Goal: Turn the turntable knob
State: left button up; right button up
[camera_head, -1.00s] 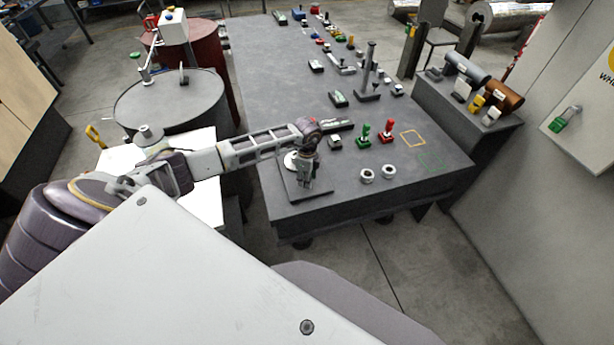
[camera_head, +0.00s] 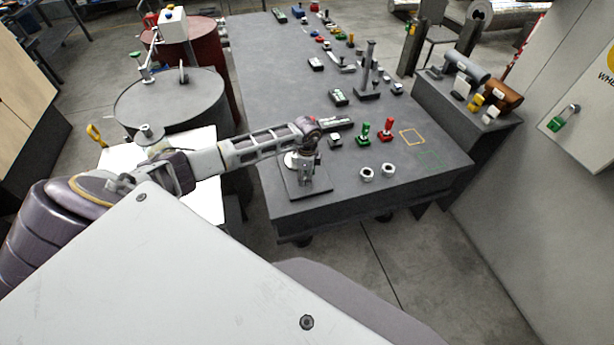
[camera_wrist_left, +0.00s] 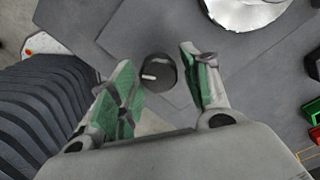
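The turntable is a dark square plate (camera_head: 291,185) at the near left corner of the grey bench, with a pale disc (camera_head: 290,160); the disc also shows in the left wrist view (camera_wrist_left: 245,8). The knob (camera_wrist_left: 157,72) is black and round with a white mark, seen in the left wrist view; in the head view my gripper hides it. My left gripper (camera_head: 306,183) points down over the plate. In the left wrist view its green-padded fingers (camera_wrist_left: 158,62) are apart, with the knob between them. Whether they touch it I cannot tell. My right gripper is not in view.
A green joystick (camera_head: 364,133), a red joystick (camera_head: 387,129) and two white rings (camera_head: 367,174) stand right of the plate. A small box (camera_head: 335,140) is close behind the gripper. A grey barrel (camera_head: 172,100) stands left of the bench.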

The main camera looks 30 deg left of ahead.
pick_arm(q)
jog(key=shift+o, duration=0.3)
notch_tip(320, 180, up, 12)
dwell(0.8)
dwell(0.5)
